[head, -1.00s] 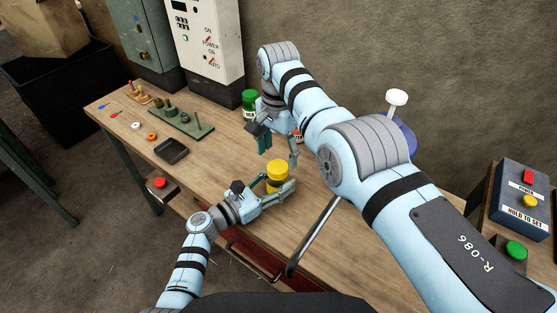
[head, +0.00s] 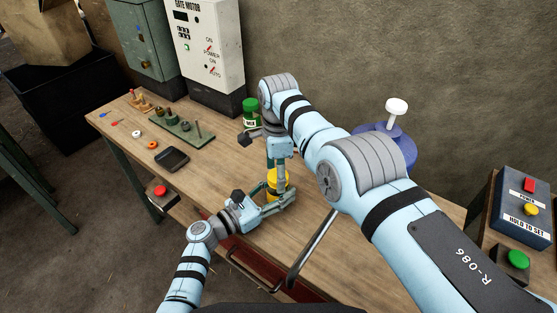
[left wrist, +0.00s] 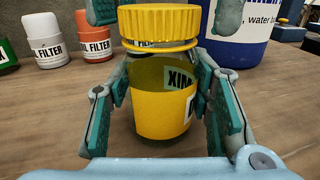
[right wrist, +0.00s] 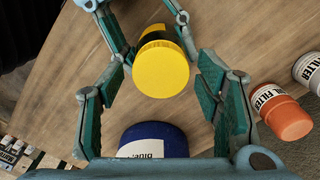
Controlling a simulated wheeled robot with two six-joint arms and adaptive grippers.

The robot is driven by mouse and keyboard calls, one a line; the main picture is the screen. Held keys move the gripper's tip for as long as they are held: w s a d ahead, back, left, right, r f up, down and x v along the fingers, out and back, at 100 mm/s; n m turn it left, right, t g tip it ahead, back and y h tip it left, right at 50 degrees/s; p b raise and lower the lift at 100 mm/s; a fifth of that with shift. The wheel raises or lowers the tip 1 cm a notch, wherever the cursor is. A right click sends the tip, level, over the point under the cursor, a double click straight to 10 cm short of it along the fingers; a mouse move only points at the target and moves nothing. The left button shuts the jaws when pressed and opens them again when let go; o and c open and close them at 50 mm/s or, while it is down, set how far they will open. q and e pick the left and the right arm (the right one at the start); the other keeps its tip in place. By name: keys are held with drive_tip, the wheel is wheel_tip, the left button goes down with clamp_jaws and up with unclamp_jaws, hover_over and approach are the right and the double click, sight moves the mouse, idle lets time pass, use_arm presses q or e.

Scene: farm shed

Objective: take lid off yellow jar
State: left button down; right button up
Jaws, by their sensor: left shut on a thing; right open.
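The yellow jar (head: 278,176) stands upright on the workbench, with its ribbed yellow lid (left wrist: 158,27) on top. My left gripper (head: 279,200) is shut on the jar's body from the side. My right gripper (right wrist: 166,70) comes down from above and is open, its fingers on either side of the lid, with visible gaps in the right wrist view. Its fingertips also show at the top of the left wrist view.
A blue container (right wrist: 153,141) stands behind the jar. A black tray (head: 172,160) and peg board (head: 184,134) lie left. Bench between is clear.

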drive_tip(key=c, duration=1.2)
drive_tip(key=n, duration=0.3)
drive_tip(key=shift+n, duration=0.4)
drive_tip(key=n, duration=0.3)
drive_tip(key=shift+n, duration=0.4)
drive_tip(key=n, duration=0.4)
drive_tip(key=shift+n, duration=0.3)
drive_tip(key=n, duration=0.9)
drive_tip(key=shift+n, duration=0.4)
drive_tip(key=n, duration=0.4)
drive_tip(key=shift+n, duration=0.3)
drive_tip(key=n, duration=0.4)
drive_tip(key=shift+n, duration=0.3)
drive_tip(key=n, duration=0.5)
drive_tip(key=shift+r+n, duration=0.1)
drive_tip(key=shift+n, duration=0.2)
